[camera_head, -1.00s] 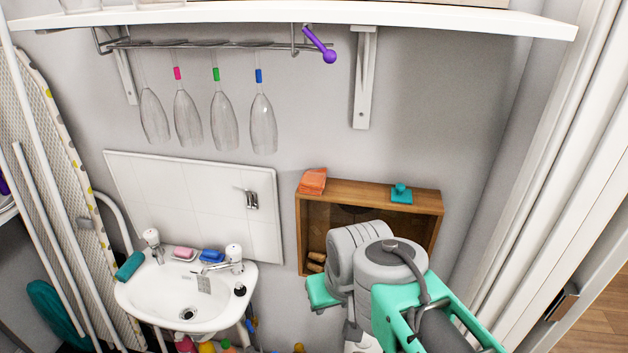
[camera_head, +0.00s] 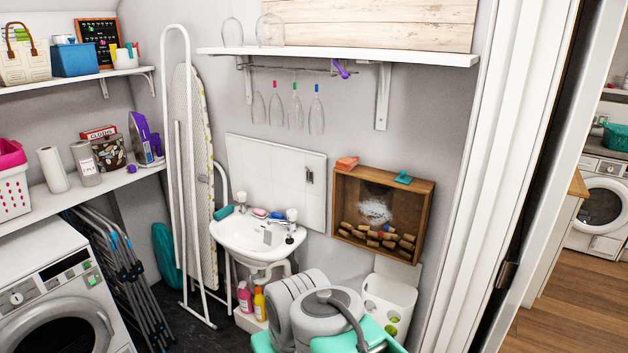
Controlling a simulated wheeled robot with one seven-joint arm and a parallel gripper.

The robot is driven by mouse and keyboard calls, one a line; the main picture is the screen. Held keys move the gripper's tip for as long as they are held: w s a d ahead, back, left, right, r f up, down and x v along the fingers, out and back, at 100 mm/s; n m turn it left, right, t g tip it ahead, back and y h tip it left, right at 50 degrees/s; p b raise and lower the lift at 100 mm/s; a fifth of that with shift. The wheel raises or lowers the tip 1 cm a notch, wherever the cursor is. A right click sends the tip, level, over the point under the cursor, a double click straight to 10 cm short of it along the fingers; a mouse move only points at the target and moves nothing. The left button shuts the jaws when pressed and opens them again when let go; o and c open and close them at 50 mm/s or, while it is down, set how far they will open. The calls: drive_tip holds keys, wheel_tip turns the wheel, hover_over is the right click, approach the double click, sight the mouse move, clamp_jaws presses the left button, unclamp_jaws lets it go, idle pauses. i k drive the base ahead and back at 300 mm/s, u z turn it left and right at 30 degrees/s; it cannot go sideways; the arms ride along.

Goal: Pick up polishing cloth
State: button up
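An orange folded cloth-like thing (camera_head: 347,163) lies on the top left of the wooden wall box (camera_head: 425,215); it may be the polishing cloth. A small teal thing (camera_head: 403,177) with a raised middle sits on the box's top right, and I cannot tell whether it is a cloth. My grey and teal arm shows at the bottom centre, below the box. My gripper is not in view, so its fingers and anything in them are hidden.
Several corks (camera_head: 372,236) lie inside the box. Stemmed glasses (camera_head: 297,107) hang from a rack under the white shelf (camera_head: 340,55). The sink (camera_head: 255,236) is left of the box. A white bin (camera_head: 385,305) stands below it. The door frame (camera_head: 490,190) bounds the right.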

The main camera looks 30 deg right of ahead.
sight(344, 164)
drive_tip(key=u, duration=0.5)
drive_tip(key=i, duration=1.85)
drive_tip(key=z, duration=1.15)
drive_tip(key=i, duration=0.9)
drive_tip(key=z, duration=0.75)
